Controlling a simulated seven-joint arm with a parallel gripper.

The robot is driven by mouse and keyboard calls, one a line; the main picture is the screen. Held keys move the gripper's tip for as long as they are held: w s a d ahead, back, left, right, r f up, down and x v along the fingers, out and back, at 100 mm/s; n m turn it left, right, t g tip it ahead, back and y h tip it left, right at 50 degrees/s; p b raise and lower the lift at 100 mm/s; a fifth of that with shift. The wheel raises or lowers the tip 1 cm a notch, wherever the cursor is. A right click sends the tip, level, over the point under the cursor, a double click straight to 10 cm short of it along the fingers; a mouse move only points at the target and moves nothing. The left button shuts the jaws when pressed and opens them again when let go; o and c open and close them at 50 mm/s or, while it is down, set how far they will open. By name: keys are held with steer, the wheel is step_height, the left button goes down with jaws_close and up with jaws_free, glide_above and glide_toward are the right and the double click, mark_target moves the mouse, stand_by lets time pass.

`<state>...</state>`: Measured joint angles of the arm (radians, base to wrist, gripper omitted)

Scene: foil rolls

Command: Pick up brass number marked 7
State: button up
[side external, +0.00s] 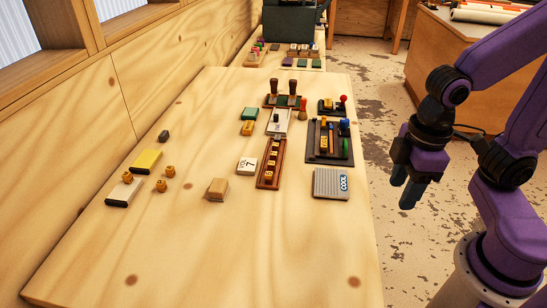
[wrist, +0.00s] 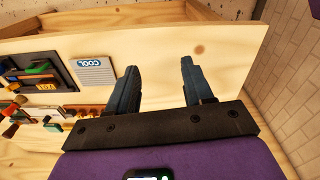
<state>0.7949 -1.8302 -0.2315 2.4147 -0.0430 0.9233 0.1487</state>
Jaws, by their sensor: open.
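A brown wooden rack (side external: 259,184) near the table's middle holds a column of several small brass-coloured pieces (side external: 271,164). Their marks are too small to read, so I cannot tell which is the 7. Three more small brass-coloured pieces, one of them here (side external: 161,185), lie loose at the left, marks also unreadable. A white block (side external: 247,165) left of the rack shows a dark 7. My gripper (side external: 403,188) is open and empty, off the table's right edge and well apart from the rack. In the wrist view its fingers (wrist: 158,70) are spread with nothing between them.
A grey COOL block (side external: 331,184) and a dark tray (side external: 313,157) of coloured pieces stand between the rack and the right edge. Wooden stamps (side external: 283,90) stand behind. The front table is clear.

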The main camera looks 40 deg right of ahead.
steer(key=w+a+r+m+t+h, duration=0.1)
steer(key=w+a+m, duration=0.3)
steer(key=w, duration=0.5)
steer(key=w+a+r+m+t, duration=0.1)
steer(key=w+a+m, duration=0.2)
steer(key=w+m, duration=0.5)
steer(key=m+h, duration=0.3)
steer(key=m, duration=0.4)
glide_toward(273, 154)
steer(key=f, duration=0.2)
steer(key=d+f, duration=0.1)
steer(key=shift+w+t+y, duration=0.25)
steer(key=shift+t+y, duration=0.05)
steer(key=shift+x, duration=2.7)
steer(key=shift+s+d, duration=0.15)
steer(key=shift+d, duration=0.05)
jaws_close()
